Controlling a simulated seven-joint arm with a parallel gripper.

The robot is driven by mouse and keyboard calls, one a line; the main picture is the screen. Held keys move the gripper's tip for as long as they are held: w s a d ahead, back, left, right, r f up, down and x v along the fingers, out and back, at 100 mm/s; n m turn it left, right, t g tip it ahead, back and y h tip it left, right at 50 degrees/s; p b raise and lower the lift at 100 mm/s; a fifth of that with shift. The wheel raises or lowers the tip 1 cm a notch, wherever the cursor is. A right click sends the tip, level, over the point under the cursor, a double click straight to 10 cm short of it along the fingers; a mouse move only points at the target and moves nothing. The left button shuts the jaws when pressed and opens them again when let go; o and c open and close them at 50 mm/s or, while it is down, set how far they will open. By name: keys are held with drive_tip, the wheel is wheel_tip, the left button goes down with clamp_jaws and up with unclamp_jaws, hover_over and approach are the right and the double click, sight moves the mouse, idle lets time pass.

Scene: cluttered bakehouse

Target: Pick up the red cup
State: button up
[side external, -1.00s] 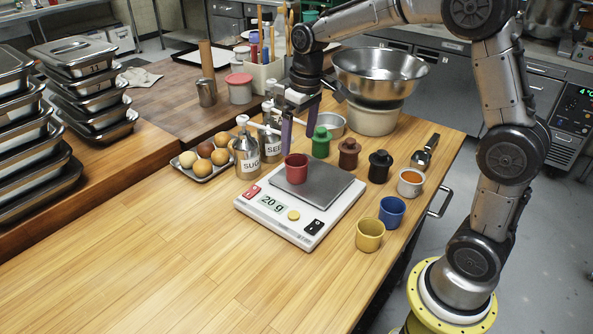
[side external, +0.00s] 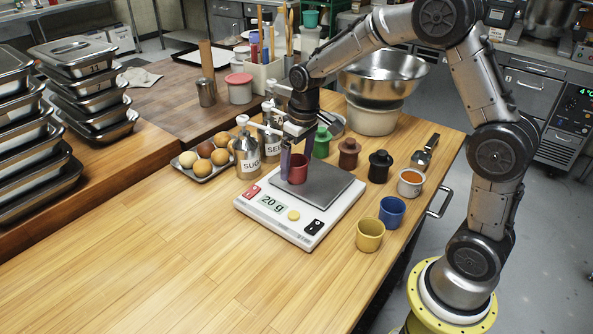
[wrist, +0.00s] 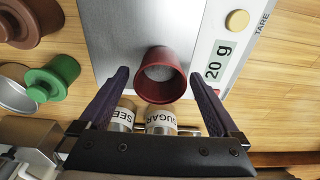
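The red cup (side external: 298,170) stands upright on the metal plate of the kitchen scale (side external: 318,228), which reads 20 g. In the wrist view the red cup (wrist: 161,78) lies between and ahead of the two purple fingers, with pale grainy contents inside. My gripper (side external: 296,160) is at the cup, with one finger on its left side. In the wrist view my gripper (wrist: 160,85) is open, with a gap between the cup and each finger. In the side view the cup hides part of the far finger.
Two shakers (side external: 246,157) and a tray of eggs (side external: 190,175) stand left of the scale. Green (side external: 321,145), brown (side external: 348,155) and black (side external: 379,168) objects stand behind it. Blue (side external: 392,212) and yellow (side external: 369,236) cups stand right. The front-left tabletop is clear.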

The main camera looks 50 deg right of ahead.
drive_tip(key=c, duration=1.4)
drive_tip(key=shift+o, duration=0.2)
drive_tip(key=shift+r, duration=0.15)
